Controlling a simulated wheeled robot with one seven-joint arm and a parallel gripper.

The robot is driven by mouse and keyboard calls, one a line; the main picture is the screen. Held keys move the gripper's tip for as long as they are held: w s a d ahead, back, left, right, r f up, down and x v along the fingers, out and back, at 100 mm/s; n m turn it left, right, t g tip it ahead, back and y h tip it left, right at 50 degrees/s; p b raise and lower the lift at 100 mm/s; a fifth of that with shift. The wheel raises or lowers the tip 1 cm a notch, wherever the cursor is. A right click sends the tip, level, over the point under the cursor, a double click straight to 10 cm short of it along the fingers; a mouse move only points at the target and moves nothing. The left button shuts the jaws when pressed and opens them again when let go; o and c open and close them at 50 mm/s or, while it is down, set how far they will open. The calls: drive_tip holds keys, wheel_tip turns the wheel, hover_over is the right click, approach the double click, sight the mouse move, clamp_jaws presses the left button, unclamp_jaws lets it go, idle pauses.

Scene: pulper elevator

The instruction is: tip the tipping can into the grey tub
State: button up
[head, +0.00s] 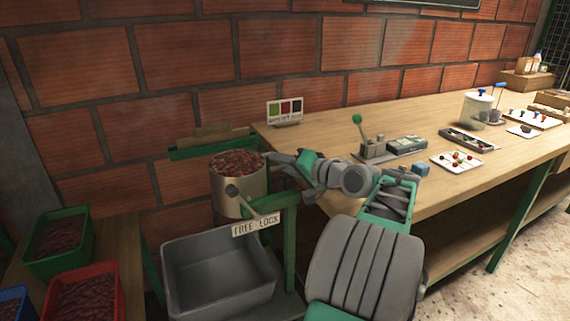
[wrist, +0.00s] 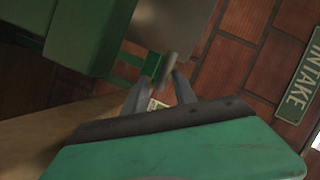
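The tipping can (head: 230,197) is a round grey metal can, upright and full of dark red fruit, on a green stand. The grey tub (head: 220,275) is on the floor side below it, and its visible inside looks empty. My gripper (head: 276,157) is at the can's right side, near its rim. In the wrist view, my gripper's two fingers (wrist: 162,78) stand apart, with a short grey bar (wrist: 166,70) at their tips. Whether the fingers touch the bar is unclear. The can's wall (wrist: 172,18) shows above it.
A FREE/LOCK plate (head: 256,225) with a lever is in front of the can. Green (head: 58,243) and red (head: 85,294) crates are at left.

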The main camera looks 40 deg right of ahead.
clamp_jaws()
drive_tip(key=shift+f, duration=0.1)
